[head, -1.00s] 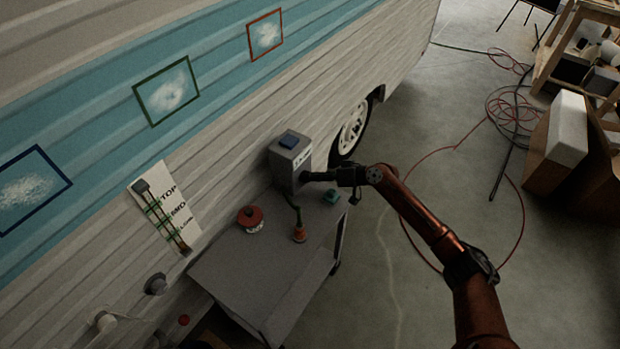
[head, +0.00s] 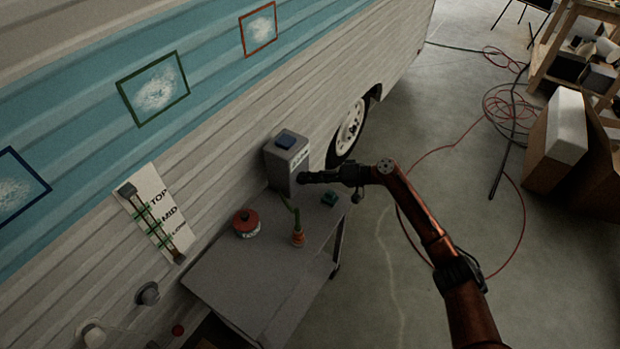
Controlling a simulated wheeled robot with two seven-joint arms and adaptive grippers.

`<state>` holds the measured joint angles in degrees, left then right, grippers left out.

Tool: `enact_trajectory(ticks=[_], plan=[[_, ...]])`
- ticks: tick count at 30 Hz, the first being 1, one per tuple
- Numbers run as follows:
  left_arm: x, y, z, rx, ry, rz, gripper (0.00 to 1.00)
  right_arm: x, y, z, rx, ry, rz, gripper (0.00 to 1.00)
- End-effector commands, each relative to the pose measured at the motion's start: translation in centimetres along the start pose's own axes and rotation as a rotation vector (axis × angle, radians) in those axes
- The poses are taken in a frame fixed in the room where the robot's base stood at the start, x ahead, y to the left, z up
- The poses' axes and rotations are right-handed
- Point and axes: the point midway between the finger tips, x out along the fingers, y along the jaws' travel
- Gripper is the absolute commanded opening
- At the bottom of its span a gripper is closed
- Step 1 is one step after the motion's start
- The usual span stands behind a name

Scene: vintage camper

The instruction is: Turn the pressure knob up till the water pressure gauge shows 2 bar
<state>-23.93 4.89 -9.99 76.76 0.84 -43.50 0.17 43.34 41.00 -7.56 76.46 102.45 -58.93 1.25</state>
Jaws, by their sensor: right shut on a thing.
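A dark round knob (head: 301,178) sits low on that same face. My right gripper (head: 309,178) reaches in from the right and is shut on the knob, partly hiding it. I cannot make out a gauge reading. My left gripper is not in view.
On the cart (head: 240,284) stand a red-topped tin (head: 246,224), an orange bottle (head: 298,238) with a green stem and a small green block (head: 330,198). A TOP/MID/LOW board (head: 158,215) hangs on the camper wall. Red hose (head: 524,215) lies on the open floor at right.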

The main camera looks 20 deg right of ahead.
Motion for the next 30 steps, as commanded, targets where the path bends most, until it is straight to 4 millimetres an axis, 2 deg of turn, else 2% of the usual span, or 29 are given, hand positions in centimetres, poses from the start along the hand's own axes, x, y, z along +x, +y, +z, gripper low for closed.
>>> enact_trajectory(ticks=[6,7,14,23,26,30], plan=[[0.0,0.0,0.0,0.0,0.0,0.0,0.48,0.0,0.1,0.0,0.001,0.0,0.001,0.05],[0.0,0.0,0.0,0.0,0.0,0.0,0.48,0.0,0.1,0.0,0.001,0.0,0.001,0.3],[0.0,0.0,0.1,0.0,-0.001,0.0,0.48,0.0,0.1,0.0,0.0,0.0,0.001,0.46],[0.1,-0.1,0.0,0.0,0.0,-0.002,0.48,-0.1,0.0,0.0,-0.001,0.001,0.001,0.46],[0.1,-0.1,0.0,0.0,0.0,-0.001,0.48,-0.9,0.1,0.0,0.0,0.0,0.002,0.46],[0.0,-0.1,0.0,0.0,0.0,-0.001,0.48,-3.2,0.1,0.0,0.0,0.001,0.003,0.46]])
